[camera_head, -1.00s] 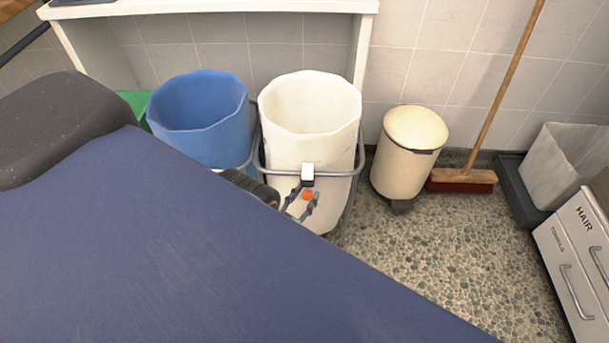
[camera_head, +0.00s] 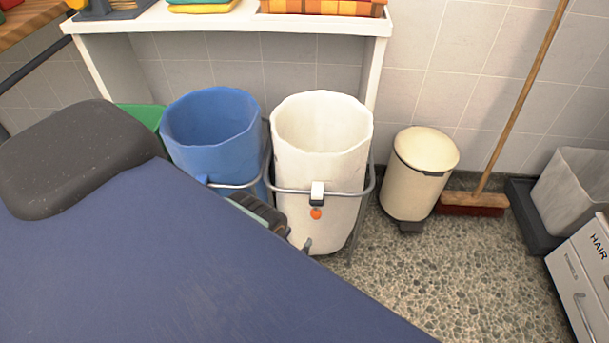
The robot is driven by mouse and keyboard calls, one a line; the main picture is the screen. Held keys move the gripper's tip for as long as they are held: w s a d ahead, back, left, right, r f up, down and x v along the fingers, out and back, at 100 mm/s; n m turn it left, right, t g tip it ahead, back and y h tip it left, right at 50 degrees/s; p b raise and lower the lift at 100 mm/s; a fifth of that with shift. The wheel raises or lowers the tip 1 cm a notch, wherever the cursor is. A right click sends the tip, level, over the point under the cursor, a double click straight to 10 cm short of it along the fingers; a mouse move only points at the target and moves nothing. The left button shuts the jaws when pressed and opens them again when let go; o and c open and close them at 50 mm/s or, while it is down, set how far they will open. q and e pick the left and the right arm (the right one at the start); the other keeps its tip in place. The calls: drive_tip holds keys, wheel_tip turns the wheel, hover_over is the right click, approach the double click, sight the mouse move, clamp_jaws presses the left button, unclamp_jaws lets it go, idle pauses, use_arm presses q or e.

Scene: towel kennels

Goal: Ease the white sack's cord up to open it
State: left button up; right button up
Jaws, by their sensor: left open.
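The white sack (camera_head: 320,160) hangs upright in a grey metal frame, and its wide mouth faces up. On its front are a white and black cord lock (camera_head: 317,192) and an orange bead (camera_head: 316,213) just below it. The cord itself is too small to make out. My left gripper (camera_head: 299,238) is low in front of the sack, below and left of the bead, apart from it. It is open and empty, partly hidden by the blue padded surface. My right gripper is out of view.
A blue sack (camera_head: 212,150) stands left of the white one. A cream pedal bin (camera_head: 419,185) and a broom (camera_head: 473,203) are to the right. The blue padded surface (camera_head: 190,265) blocks the near left. A white shelf (camera_head: 220,22) holds folded towels.

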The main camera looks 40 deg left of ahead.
use_arm(q)
drive_tip(key=shift+s+d, duration=0.1)
drive_tip(key=shift+s, duration=1.05)
